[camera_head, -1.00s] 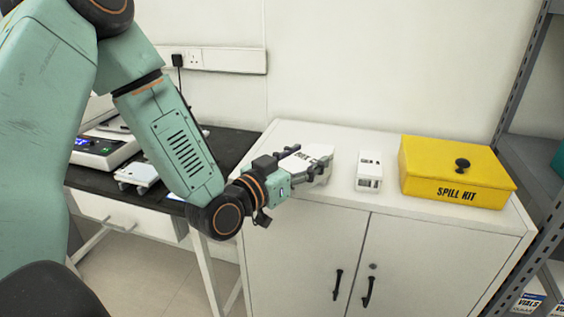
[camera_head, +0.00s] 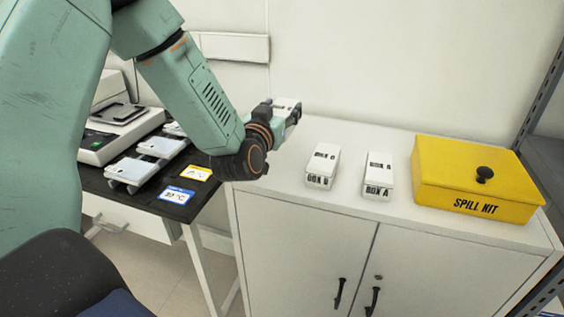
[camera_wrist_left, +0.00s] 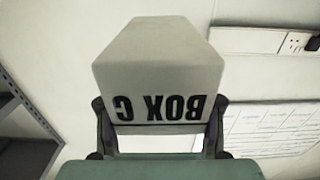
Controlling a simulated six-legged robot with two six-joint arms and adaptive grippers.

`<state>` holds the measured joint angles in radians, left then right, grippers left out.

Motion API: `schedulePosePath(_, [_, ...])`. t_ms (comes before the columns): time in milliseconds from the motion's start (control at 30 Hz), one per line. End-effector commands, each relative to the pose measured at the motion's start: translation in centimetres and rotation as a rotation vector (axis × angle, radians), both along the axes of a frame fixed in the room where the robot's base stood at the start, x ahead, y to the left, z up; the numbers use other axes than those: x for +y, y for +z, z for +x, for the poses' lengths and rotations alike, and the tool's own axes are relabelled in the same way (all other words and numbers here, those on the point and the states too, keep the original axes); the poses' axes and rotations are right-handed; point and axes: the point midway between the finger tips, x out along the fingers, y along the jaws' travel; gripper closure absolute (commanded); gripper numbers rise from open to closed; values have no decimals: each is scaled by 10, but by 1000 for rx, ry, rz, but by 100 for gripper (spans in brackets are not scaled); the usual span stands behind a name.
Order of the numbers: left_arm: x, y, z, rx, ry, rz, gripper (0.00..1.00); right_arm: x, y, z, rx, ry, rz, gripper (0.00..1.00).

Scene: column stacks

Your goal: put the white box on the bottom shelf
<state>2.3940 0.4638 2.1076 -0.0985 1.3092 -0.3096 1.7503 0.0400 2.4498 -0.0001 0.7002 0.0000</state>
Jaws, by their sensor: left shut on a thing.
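My left gripper (camera_head: 284,112) is shut on a white box (camera_head: 287,103) and holds it up behind the forearm, in front of the wall at the cabinet's back left. In the left wrist view the white box (camera_wrist_left: 158,75) fills the middle, with the label BOX C upside down, between the two fingers. In the head view my arm hides part of the box. Two more white boxes stand on the cabinet: BOX B (camera_head: 322,165) and BOX A (camera_head: 378,175). My right gripper is not in view.
A yellow spill kit (camera_head: 476,180) sits on the right of the white cabinet (camera_head: 300,235). A grey shelf rack (camera_head: 546,150) stands at the right edge. A dark bench (camera_head: 150,205) with lab devices and small temperature cards is on the left.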

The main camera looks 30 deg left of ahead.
Motion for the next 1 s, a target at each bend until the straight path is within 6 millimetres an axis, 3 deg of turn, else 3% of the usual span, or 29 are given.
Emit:
schedulePosePath(467, [3, -12, -4, 0, 20, 1, 86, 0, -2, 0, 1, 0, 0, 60])
schedulePosePath(700, [4, -51, -3, 2, 19, 3, 86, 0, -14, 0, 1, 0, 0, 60])
schedulePosePath(867, [3, -63, -2, 1, 19, 2, 86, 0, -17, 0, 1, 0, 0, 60])
schedulePosePath(1000, [4, -86, -1, 2, 19, 3, 86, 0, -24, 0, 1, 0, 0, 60])
